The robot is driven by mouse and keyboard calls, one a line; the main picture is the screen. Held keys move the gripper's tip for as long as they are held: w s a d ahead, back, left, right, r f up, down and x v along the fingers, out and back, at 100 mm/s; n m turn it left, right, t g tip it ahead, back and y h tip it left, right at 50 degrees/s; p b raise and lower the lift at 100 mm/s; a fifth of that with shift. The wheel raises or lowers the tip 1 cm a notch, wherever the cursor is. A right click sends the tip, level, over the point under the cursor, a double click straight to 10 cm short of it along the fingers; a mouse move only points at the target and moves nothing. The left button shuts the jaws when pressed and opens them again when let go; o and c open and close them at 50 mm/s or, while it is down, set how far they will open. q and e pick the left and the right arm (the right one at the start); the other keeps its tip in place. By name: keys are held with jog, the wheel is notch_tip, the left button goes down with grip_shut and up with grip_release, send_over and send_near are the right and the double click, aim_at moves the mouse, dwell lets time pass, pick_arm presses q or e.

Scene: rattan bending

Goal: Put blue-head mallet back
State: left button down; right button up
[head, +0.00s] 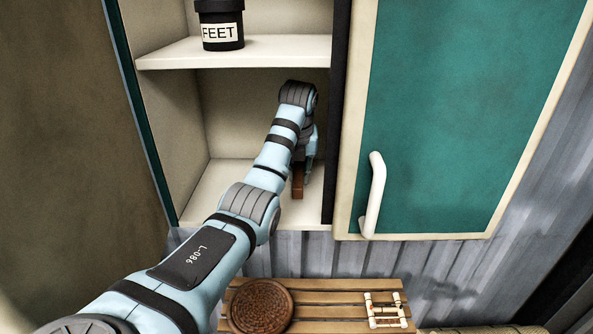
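My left arm reaches from the bottom left into the lower compartment of an open cabinet (225,185). My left gripper (304,168) is at the right side of that compartment, pointing down and mostly hidden behind my own wrist. A brown upright piece (298,187) shows just below it, close to the compartment floor. It may be part of the mallet, but no blue head can be made out. Whether the fingers are closed on it is hidden. My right gripper is not in view.
A teal door with a white handle (374,195) is at the right. Below, a slatted wooden bench (330,293) holds a round woven piece (260,306) and a small rattan frame (385,310). The left of the lower compartment is clear.

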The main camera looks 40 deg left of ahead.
pick_arm(q)
jog(key=shift+f, duration=0.2)
jog(key=shift+s+d+f, duration=0.15)
jog(key=shift+s+f, duration=0.1)
jog(key=shift+f, duration=0.1)
jog(key=c, duration=1.7)
grip_release()
jog(key=shift+f, duration=0.1)
jog(key=shift+o, duration=1.2)
jog(key=shift+f, duration=0.15)
